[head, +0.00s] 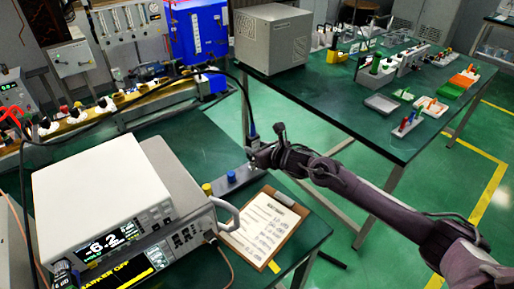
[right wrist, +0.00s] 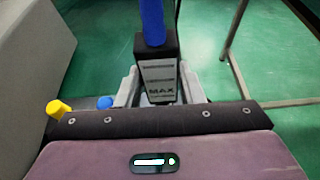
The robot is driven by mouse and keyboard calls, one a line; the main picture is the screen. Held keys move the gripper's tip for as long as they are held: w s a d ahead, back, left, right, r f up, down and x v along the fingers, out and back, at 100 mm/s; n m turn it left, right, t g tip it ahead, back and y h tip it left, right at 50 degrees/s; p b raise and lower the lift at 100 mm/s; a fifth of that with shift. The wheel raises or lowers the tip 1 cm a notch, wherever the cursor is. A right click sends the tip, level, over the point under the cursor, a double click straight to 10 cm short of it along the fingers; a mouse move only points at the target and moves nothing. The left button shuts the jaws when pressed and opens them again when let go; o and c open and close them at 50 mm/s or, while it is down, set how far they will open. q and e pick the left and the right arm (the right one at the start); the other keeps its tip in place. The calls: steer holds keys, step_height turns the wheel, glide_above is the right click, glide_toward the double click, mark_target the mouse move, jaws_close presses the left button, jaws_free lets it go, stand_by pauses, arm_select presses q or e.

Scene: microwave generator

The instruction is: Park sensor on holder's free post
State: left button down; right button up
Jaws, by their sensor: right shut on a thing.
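The sensor (right wrist: 157,80) is a black box with a pale label reading "MAX" and a blue top. In the head view the blue top (head: 252,129) shows with a black cable from it. My right gripper (head: 256,153) is shut on the sensor and holds it upright. The holder (head: 219,185) is a dark bar on the green bench, with a yellow piece (head: 207,189) and a blue piece (head: 231,177) on it. The gripper appears over the bar's right end, which it partly hides. I cannot see a free post or tell the sensor's height. My left gripper is not in view.
A white instrument (head: 100,190) with a lit display and a grey handled unit (head: 195,215) stand left of the holder. A clipboard (head: 265,228) lies just in front of it. The cable loops back over the bench. A second table (head: 340,115) is across a gap.

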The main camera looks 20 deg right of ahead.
steer(key=shift+s+f+b, duration=0.1)
steer(key=shift+f+b, duration=0.6)
steer(key=shift+f, duration=0.1)
steer(key=o, duration=1.2)
steer(key=shift+o, duration=0.2)
steer(key=b+v, duration=0.1)
steer(key=v, duration=0.6)
steer(key=shift+s+r, duration=0.2)
steer(key=shift+s, duration=0.1)
steer(key=shift+d, duration=0.1)
